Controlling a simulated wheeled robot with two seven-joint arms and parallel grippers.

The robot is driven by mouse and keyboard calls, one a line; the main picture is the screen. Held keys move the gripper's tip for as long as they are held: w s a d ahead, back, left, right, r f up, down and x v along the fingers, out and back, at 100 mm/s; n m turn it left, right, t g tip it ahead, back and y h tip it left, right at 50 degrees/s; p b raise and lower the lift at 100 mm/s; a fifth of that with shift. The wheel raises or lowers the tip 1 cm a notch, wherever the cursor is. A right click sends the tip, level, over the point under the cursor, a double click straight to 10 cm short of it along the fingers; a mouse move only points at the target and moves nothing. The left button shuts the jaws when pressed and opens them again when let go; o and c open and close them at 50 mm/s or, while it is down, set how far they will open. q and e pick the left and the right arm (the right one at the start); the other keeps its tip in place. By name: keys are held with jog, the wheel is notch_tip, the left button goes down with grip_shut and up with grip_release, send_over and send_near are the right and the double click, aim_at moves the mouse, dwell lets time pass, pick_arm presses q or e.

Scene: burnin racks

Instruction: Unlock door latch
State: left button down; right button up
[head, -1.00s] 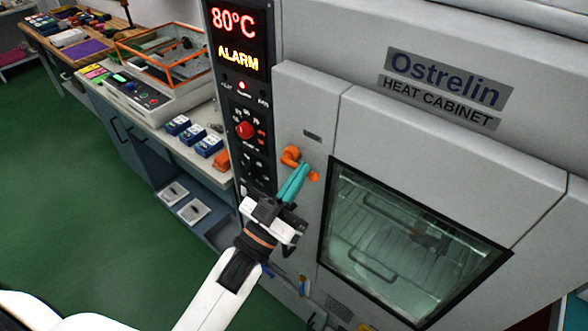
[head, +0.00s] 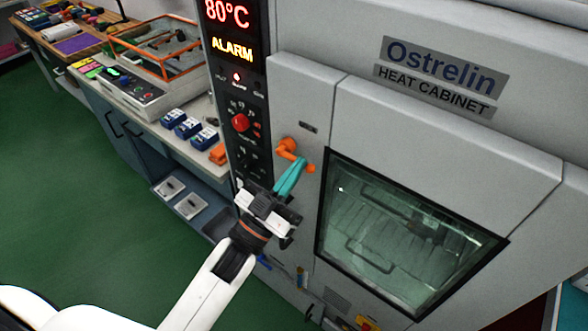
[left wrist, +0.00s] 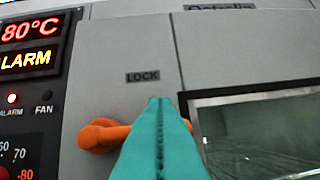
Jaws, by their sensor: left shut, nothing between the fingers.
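The orange door latch (head: 289,148) is on the grey front of the heat cabinet (head: 460,150), left of the glass door window (head: 405,235). In the left wrist view the latch (left wrist: 100,134) sits below a LOCK label (left wrist: 142,76). My left gripper (head: 300,164) is shut with nothing between its teal fingers. Its tips are in front of the latch, close to its lower right end. The fingers (left wrist: 160,110) hide the latch's right part in the wrist view, and I cannot tell whether they touch it. My right gripper is not in view.
A control panel (head: 238,100) with a red knob (head: 240,122) and an 80°C ALARM display is just left of the latch. A bench (head: 150,118) with blue devices (head: 188,128) and an orange-framed box (head: 160,50) stands further left. The green floor (head: 60,190) is open.

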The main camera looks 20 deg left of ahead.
pick_arm(q)
jog(key=shift+f+m, duration=0.15)
jog(key=shift+m, duration=0.15)
jog(key=w+a+f+m+g+h+p, duration=0.1)
jog(key=m+g, duration=0.4)
jog(key=m, duration=0.5)
jog(key=a+f+m+g+h+p, duration=0.2)
jog(key=a+f+m+g, duration=0.1)
jog(key=m, duration=0.8)
jog(key=shift+w+a+f+m+g+h+p, duration=0.35)
jog(key=shift+f+g, duration=0.35)
jog(key=shift+g, duration=0.6)
jog(key=shift+d, duration=0.1)
